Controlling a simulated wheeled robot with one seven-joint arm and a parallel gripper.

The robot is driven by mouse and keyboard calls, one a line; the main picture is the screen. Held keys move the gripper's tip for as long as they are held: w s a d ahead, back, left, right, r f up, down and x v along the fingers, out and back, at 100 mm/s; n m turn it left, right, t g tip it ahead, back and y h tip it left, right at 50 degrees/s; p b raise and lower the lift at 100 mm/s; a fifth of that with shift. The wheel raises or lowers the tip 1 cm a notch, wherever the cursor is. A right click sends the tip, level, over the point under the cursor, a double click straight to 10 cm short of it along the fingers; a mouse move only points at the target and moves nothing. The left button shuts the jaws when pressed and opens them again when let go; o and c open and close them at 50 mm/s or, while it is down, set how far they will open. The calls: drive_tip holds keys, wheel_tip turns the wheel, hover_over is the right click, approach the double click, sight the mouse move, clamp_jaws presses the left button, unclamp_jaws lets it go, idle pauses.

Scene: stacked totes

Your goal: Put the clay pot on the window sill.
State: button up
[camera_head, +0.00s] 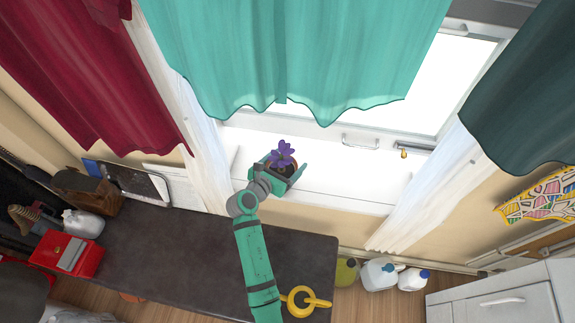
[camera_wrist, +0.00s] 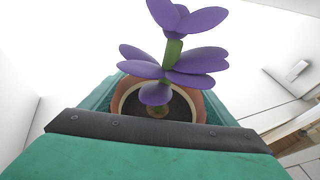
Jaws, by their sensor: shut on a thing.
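The clay pot (camera_wrist: 205,106) is a brown-orange pot with dark soil and a purple flower on a green stem. It appears upright between the jaws of my gripper (camera_head: 281,172), which is shut on it. In the head view the pot is mostly hidden by the flower (camera_head: 283,154) and the gripper. The white window sill (camera_head: 335,186) runs below the window, and the gripper with the pot is over its left part. I cannot tell whether the pot's base touches the sill. The wrist view shows the pot close up behind the gripper's dark edge.
A teal curtain (camera_head: 300,60) hangs above the sill. White drapes (camera_head: 430,190) stand at both sides. The sill's right part is bare. A dark counter (camera_head: 180,250) below holds a red box (camera_head: 66,254) and yellow ring-shaped thing (camera_head: 299,301). Several jugs (camera_head: 380,274) stand on the floor.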

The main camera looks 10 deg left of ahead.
drive_tip(key=shift+f, duration=1.05)
drive_tip(key=shift+f, duration=0.1)
drive_tip(key=o, duration=1.4)
drive_tip(key=shift+c, duration=0.2)
